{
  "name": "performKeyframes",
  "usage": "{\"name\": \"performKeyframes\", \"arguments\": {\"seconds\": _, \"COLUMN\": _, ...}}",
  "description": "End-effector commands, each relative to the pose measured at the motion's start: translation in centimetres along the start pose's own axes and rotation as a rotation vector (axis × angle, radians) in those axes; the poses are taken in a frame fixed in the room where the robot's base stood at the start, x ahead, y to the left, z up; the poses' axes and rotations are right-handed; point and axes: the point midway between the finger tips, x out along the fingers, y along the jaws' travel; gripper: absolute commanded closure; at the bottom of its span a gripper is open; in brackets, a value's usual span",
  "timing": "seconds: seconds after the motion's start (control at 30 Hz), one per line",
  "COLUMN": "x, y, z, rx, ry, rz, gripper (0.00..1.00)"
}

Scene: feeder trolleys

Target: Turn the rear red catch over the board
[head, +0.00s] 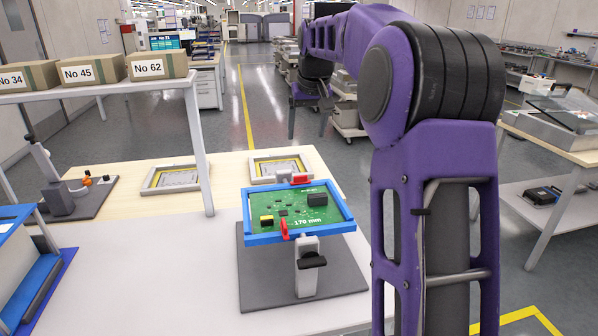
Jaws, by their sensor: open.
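A green circuit board (297,205) marked "170 mm" lies in a blue frame (262,241), held up on a stand with a grey base plate (257,285). The rear red catch (300,180) is at the frame's far edge, lying along that edge beside a grey block. The front red catch (285,230) is at the near edge and points inward over the board's edge. My gripper (307,132) hangs well beyond and above the frame, small in the view, its two dark fingers apart and pointing down. It is empty and clear of both catches.
Two grey trays (254,171) (148,182) lie on the wooden tabletop behind the frame. A shelf (120,90) with numbered boxes stands at left. A blue fixture (30,290) is at the left front. My purple arm rises close to the frame's right.

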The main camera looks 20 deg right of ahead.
Motion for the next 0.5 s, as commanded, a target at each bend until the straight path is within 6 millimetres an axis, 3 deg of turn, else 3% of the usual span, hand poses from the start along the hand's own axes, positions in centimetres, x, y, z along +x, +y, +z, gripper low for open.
{"name": "performKeyframes", "arguments": {"seconds": 0.5, "x": 10.8, "y": 0.1, "z": 0.2, "rx": 0.001, "ry": -0.004, "rz": 0.003, "gripper": 0.20}}
